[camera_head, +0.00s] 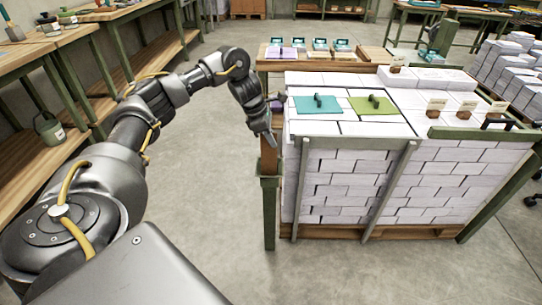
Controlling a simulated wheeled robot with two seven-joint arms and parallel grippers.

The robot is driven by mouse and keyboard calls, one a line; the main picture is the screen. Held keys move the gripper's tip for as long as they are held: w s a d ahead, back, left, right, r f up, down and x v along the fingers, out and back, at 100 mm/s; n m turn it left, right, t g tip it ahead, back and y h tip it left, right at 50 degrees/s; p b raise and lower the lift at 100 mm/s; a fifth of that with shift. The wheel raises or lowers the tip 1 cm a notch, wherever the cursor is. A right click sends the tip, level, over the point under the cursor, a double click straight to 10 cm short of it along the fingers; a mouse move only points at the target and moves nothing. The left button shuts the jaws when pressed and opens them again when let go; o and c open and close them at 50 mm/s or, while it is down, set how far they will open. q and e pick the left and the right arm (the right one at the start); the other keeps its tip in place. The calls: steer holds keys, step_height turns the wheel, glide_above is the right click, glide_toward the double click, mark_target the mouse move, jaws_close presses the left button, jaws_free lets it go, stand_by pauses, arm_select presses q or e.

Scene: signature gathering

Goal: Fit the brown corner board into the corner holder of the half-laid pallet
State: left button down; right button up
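The half-laid pallet (400,233) carries a tall block of white paper stacks at the right of the head view. A dark green corner holder (270,215) stands upright at its near left corner. The brown corner board (269,160) shows upright as a short length above the holder's top, in line with it. How deep it sits is hidden. My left gripper (271,138) points down at the board's upper end, its fingertips overlapping it in the picture. Whether the fingers are closed on it cannot be told. My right gripper is out of view.
A teal sheet (308,105) and a yellow-green sheet (362,106), each with a dark handled tool, lie on the stacks. Grey-green rails (393,190) lean against the front. Wooden benches (40,165) line the left. The floor between is clear.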

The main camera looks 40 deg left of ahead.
mark_target(269, 151)
arm_select(q)
step_height(269, 151, down, 4)
steer(key=shift+f, duration=0.2)
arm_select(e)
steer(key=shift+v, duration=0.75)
arm_select(q)
steer(key=shift+f+b, duration=0.3)
steer(key=shift+b, duration=0.1)
steer(key=c, duration=2)
jaws_free()
steer(key=o, duration=0.4)
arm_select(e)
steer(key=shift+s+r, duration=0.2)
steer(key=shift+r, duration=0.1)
